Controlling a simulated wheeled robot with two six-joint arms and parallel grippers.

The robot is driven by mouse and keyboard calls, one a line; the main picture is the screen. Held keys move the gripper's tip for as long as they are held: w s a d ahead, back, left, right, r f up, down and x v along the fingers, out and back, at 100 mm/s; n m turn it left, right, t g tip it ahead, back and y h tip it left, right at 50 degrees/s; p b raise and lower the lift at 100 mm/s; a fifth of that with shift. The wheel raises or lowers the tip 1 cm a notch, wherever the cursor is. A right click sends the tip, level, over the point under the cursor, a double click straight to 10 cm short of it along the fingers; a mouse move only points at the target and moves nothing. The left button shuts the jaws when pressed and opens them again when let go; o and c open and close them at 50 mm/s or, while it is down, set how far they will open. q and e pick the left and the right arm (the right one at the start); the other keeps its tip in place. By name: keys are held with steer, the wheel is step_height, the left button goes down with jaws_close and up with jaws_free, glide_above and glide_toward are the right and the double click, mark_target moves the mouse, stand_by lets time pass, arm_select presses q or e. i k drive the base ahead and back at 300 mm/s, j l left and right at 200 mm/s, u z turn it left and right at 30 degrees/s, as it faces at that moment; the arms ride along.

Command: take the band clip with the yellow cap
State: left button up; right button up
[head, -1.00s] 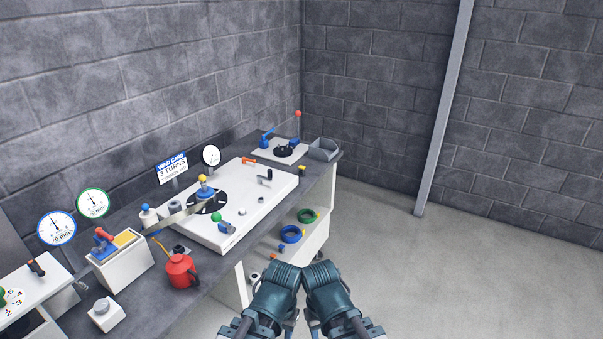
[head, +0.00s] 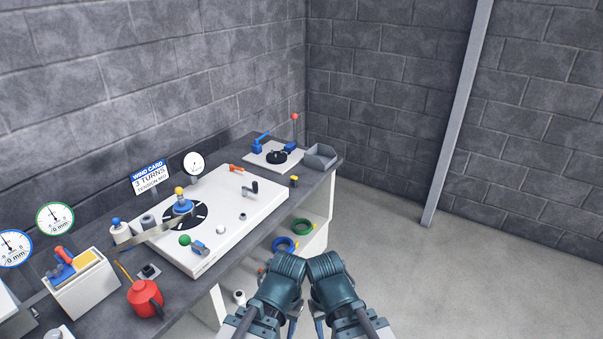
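A small dark piece with a yellow top, which looks like the band clip (head: 294,181), sits on the dark bench top near its front edge, right of the white winding plate. Another yellow knob (head: 179,191) tops the blue hub on that plate. My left gripper (head: 284,270) and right gripper (head: 324,265) are side by side at the lower middle, in front of the bench and apart from the clip. Their fingertips are hidden, so I cannot tell whether they are open.
The white winding plate (head: 225,215) carries a green knob and a crank. A grey bin (head: 320,157) stands at the bench's far end. A red oil can (head: 145,298) is at the left. Blue and green rings lie on the shelf below. The floor at right is clear.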

mark_target(293, 179)
steer(key=i+l+u, duration=0.1)
steer(key=i+l, duration=1.4)
steer(key=l, duration=0.15)
steer(key=j+u, duration=0.05)
